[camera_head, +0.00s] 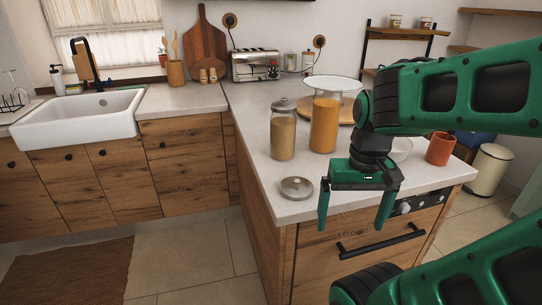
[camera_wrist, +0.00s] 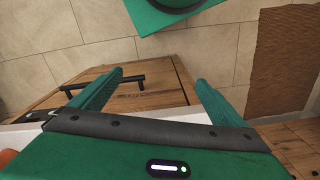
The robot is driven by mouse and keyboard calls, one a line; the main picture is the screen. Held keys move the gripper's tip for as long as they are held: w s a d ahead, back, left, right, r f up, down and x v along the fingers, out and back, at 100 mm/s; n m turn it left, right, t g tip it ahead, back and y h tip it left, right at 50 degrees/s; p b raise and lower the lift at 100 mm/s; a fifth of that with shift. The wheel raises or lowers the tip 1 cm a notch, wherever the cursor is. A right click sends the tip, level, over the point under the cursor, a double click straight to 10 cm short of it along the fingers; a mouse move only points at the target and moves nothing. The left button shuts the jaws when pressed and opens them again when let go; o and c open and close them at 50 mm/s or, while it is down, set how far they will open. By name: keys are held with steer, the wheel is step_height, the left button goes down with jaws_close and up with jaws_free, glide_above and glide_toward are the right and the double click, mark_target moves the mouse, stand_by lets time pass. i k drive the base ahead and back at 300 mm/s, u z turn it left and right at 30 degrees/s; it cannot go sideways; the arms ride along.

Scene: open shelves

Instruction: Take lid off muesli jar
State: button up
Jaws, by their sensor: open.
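A clear jar with tan contents (camera_head: 283,137) stands upright on the counter with its glass lid (camera_head: 283,104) on top. Beside it on the right stands a jar with orange contents (camera_head: 324,126), and no lid shows on it. A round loose lid with a knob (camera_head: 296,188) lies on the counter near its front edge. I cannot tell from labels which jar is the muesli jar. My gripper (camera_head: 354,220) is open and empty, pointing down at the counter's front, right of the loose lid. Its spread fingers also show in the wrist view (camera_wrist: 159,78); neither jar shows there.
A raised white plate (camera_head: 333,83) stands behind the jars. A white bowl (camera_head: 400,149) and an orange cup (camera_head: 441,148) stand right of my gripper. A toaster (camera_head: 255,65) is at the back. A drawer with a black handle (camera_head: 382,241) is below the counter.

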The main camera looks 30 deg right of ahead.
mark_target(283, 106)
steer(key=z, duration=2.5)
steer(key=k, duration=0.65)
steer(key=u, duration=1.65)
steer(key=i, duration=0.1)
steer(key=z, duration=0.05)
